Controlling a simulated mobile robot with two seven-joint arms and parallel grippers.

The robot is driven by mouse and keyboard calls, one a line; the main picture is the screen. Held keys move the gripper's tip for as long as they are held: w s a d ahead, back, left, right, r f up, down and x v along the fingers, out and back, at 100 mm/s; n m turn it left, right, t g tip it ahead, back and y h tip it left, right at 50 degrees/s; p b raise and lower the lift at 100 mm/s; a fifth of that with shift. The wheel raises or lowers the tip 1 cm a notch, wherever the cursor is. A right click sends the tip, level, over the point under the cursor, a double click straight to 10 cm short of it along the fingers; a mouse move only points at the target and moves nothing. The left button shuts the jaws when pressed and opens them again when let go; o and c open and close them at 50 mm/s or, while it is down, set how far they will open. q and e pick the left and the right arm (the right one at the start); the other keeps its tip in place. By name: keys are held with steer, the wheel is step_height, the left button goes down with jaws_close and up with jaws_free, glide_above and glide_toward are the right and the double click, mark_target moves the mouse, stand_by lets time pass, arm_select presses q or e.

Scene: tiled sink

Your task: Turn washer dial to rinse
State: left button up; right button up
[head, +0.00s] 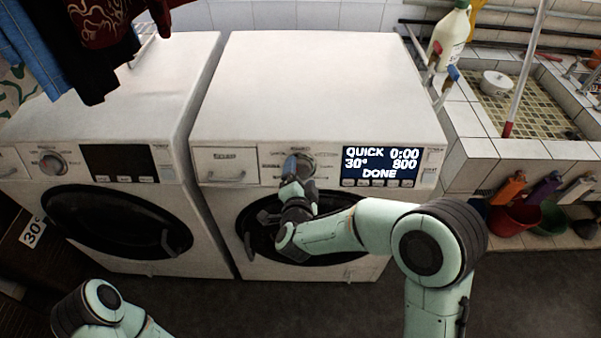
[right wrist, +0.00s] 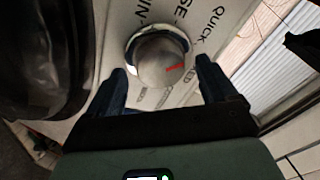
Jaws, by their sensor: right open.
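The right washer (head: 308,80) has a round dial (head: 305,166) left of its display (head: 380,166), which reads QUICK, 0:00, 30°, 800 and DONE. In the right wrist view the dial (right wrist: 160,60) is a silver knob with a red mark toward its right side. Printed words around it include QUICK and parts of others; the smaller ones are hard to read. My right gripper (head: 292,172) is in front of the dial and partly hides it. In the wrist view its open fingers (right wrist: 161,72) stand either side of the dial's lower part, with nothing held. My left gripper is out of view.
A second washer (head: 100,110) with its own dial (head: 53,164) stands on the left. Dark clothes (head: 95,40) hang above it. A tiled sink (head: 525,105) and a white bottle (head: 452,35) are at the right. Dark floor is clear in front.

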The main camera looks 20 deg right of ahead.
steer(key=shift+w+d+f, duration=0.15)
steer(key=shift+w, duration=0.35)
steer(key=c, duration=1.1)
steer(key=shift+o, duration=0.2)
steer(key=shift+n, duration=0.4)
steer(key=n, duration=0.3)
steer(key=shift+n+y, duration=0.4)
steer(key=shift+n+y+p, duration=0.3)
steer(key=shift+n+p, duration=0.55)
steer(key=shift+n, duration=1.55)
